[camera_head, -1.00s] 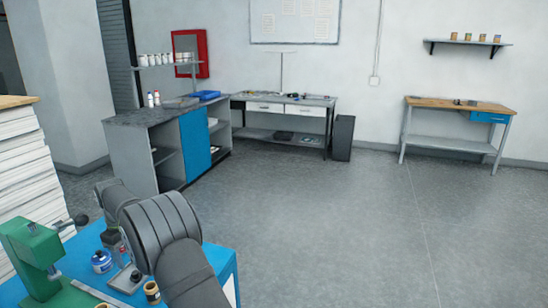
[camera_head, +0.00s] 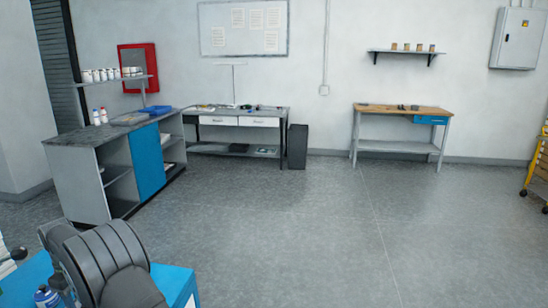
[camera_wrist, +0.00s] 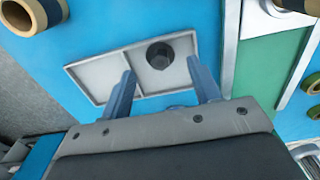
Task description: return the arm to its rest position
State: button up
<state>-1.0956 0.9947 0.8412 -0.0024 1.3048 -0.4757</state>
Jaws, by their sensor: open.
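My gripper (camera_wrist: 165,92) is open in the wrist view, its two blue-grey fingers apart with nothing seen between them but what lies below. Under it is a grey two-compartment tray (camera_wrist: 88,78) on a blue surface (camera_wrist: 120,20). A dark round object (camera_wrist: 159,54) stands in the tray's right compartment. In the head view part of my arm shows at the lower left; the gripper itself is not seen there.
Tan-rimmed rolls (camera_wrist: 18,14) lie at the upper left and right edges of the wrist view, with a green surface (camera_wrist: 262,60) at right. In the head view, a grey cabinet (camera_head: 85,185), a drawer bench (camera_head: 236,121) and a wooden bench (camera_head: 385,109) stand along the wall. The middle floor (camera_head: 300,230) is clear.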

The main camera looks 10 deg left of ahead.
jog(key=shift+f, duration=1.6)
notch_tip(320, 180, up, 12)
notch_tip(320, 180, down, 13)
jog(key=shift+r, duration=0.15)
notch_tip(320, 180, up, 5)
jog(key=shift+f, duration=0.2)
jog(key=w+d+r, duration=0.6)
jog(key=d+r, duration=0.1)
jog(key=d, duration=0.3)
jog(key=s+d+r, duration=0.1)
jog(key=s+r, duration=0.2)
jog(key=s, duration=0.4)
jog(key=s+d+r, duration=0.2)
jog(key=s+r, duration=0.1)
jog(key=s, duration=0.5)
jog(key=s+a+f, duration=0.6)
jog(key=a+f, duration=0.2)
jog(key=f, duration=0.1)
jog(key=shift+s+a+f, duration=0.15)
jog(key=shift+s+a, duration=0.1)
jog(key=shift+s, duration=0.1)
